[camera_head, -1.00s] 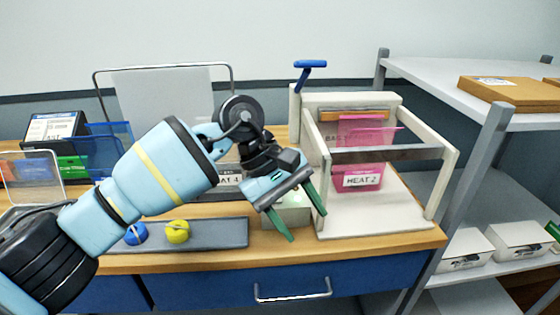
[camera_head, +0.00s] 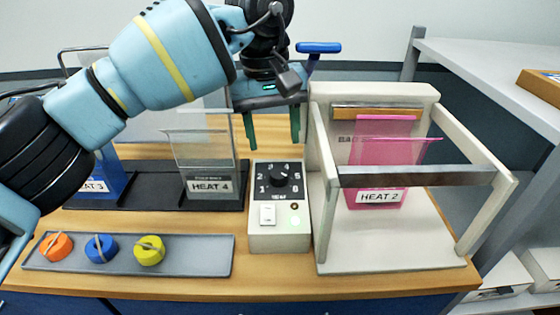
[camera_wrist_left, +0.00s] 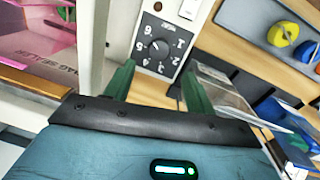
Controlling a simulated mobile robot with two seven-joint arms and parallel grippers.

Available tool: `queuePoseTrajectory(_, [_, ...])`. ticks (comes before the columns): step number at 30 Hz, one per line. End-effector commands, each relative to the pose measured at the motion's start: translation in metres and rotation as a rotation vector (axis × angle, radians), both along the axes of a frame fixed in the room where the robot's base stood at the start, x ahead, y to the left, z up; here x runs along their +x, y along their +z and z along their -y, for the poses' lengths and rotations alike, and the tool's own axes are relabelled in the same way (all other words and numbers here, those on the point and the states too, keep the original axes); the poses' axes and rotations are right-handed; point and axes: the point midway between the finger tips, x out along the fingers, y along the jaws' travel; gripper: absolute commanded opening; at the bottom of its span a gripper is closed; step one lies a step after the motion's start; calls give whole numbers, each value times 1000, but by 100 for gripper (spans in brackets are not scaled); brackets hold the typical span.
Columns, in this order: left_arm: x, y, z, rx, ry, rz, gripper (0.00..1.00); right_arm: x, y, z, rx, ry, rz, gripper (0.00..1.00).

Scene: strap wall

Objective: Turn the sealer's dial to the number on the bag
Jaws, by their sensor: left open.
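The pink bag (camera_head: 380,165) hangs in the white-framed sealer (camera_head: 395,238), with a label (camera_head: 380,197) reading HEAT 2. Left of the frame is the control box (camera_head: 279,235), with a black dial (camera_head: 279,174) ringed by numbers and a lit green light. The dial (camera_wrist_left: 157,48) also shows in the left wrist view; I cannot tell for sure which number its pointer marks. My left gripper (camera_head: 274,146) is open and empty, its green fingers pointing down just behind and above the dial, apart from it. In the wrist view its fingers (camera_wrist_left: 158,67) flank the dial's near side. My right gripper is not in view.
A clear bag labelled HEAT 4 (camera_head: 209,186) and a blue one labelled HEAT 3 (camera_head: 93,187) stand in a black rack. A grey tray (camera_head: 200,258) holds orange, blue and yellow rolls. A blue-handled lever (camera_head: 318,47) rises beside the sealer. Grey shelving stands at right.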

Motion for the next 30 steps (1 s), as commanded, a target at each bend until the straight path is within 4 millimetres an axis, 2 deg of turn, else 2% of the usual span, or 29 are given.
queuePoseTrajectory(5, [0,-18,1,1,1,-2,55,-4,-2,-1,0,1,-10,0])
queuePoseTrajectory(12, [0,-53,4,0,1,-3,55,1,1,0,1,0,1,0])
queuePoseTrajectory(16, [1,-67,6,0,1,-1,55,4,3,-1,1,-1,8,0])
queuePoseTrajectory(21, [1,-76,6,-1,1,0,55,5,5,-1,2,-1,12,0])
queuePoseTrajectory(29, [1,-77,7,-1,1,0,55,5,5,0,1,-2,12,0])
queuePoseTrajectory(30, [1,-77,7,-1,1,0,50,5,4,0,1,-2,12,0])
